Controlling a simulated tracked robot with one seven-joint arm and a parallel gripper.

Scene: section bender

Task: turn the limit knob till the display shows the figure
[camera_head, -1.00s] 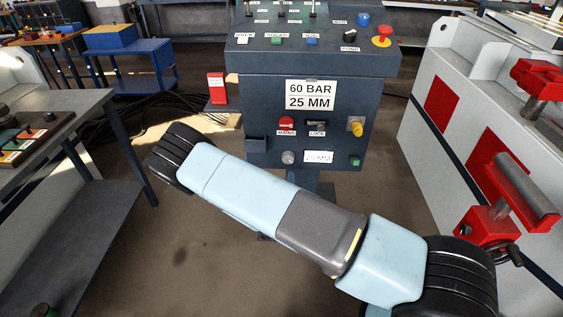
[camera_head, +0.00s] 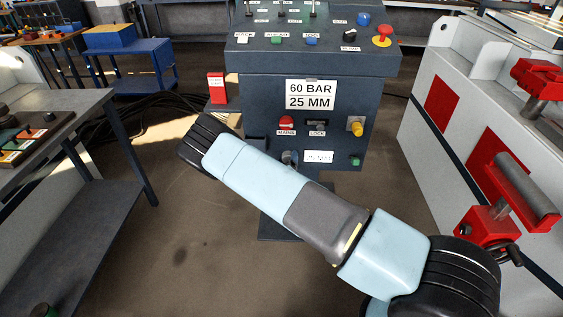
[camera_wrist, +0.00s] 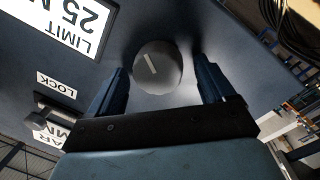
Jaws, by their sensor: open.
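The limit knob (camera_wrist: 158,68) is a round grey knob with a pale pointer line, on the dark front of the cabinet. My gripper (camera_wrist: 165,70) is open, with one finger on each side of the knob and a visible gap at each. The display (camera_wrist: 72,22) beside the knob is upside down and cut off in the wrist view; it reads LIMIT and what looks like 25. In the head view the display (camera_head: 318,156) is too small to read surely, and my arm hides most of the knob and gripper.
A plate (camera_head: 311,95) on the cabinet reads 60 BAR, 25 MM. A red mains knob (camera_head: 286,123), the lock switch (camera_head: 317,123), a yellow knob (camera_head: 355,126) and a green button (camera_head: 355,160) sit close by. A grey-and-red machine (camera_head: 470,130) stands right, a bench (camera_head: 60,125) left.

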